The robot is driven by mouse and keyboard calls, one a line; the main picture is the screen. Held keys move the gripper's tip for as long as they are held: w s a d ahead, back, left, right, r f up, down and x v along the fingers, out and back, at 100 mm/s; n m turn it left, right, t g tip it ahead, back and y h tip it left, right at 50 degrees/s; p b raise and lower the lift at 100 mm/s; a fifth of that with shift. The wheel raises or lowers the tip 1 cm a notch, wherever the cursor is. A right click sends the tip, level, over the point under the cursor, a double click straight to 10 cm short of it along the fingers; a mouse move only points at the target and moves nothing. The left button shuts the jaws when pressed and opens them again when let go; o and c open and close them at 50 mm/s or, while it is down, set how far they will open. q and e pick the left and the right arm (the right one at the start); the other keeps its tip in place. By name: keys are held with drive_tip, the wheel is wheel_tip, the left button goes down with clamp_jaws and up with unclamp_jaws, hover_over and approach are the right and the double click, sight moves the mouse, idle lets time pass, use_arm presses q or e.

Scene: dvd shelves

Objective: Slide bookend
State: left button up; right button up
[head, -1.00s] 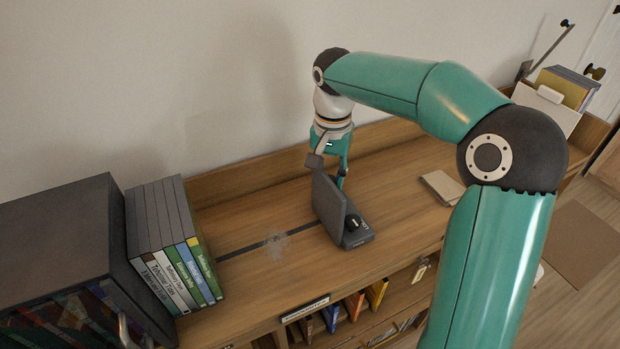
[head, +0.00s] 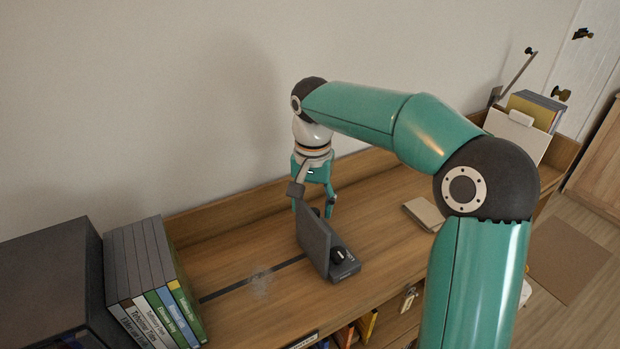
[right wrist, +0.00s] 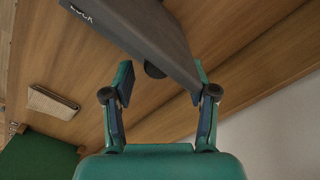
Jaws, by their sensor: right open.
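The dark grey bookend (head: 314,240) stands upright on the wooden shelf top, its flat foot with a round black knob to the right of the upright plate. It also shows in the right wrist view (right wrist: 150,35). My right gripper (head: 314,207) is just behind the bookend's rear edge, fingers pointing down. In the right wrist view its fingers (right wrist: 163,88) are apart, and the plate's corner is close to the right finger; I cannot tell whether they touch. A row of upright books (head: 150,285) stands at the left. My left gripper is not in view.
A dark strip (head: 225,290) runs along the wooden top between books and bookend, with a pale smudge (head: 260,281) on it. A dark box (head: 50,270) stands left of the books. A tan notebook (head: 424,214) lies to the right. A rear ledge borders the wall.

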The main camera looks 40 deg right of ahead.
wheel_tip(320, 180, up, 11)
drive_tip(key=shift+f, duration=0.15)
idle(0.5)
drive_tip(key=shift+w, duration=0.15)
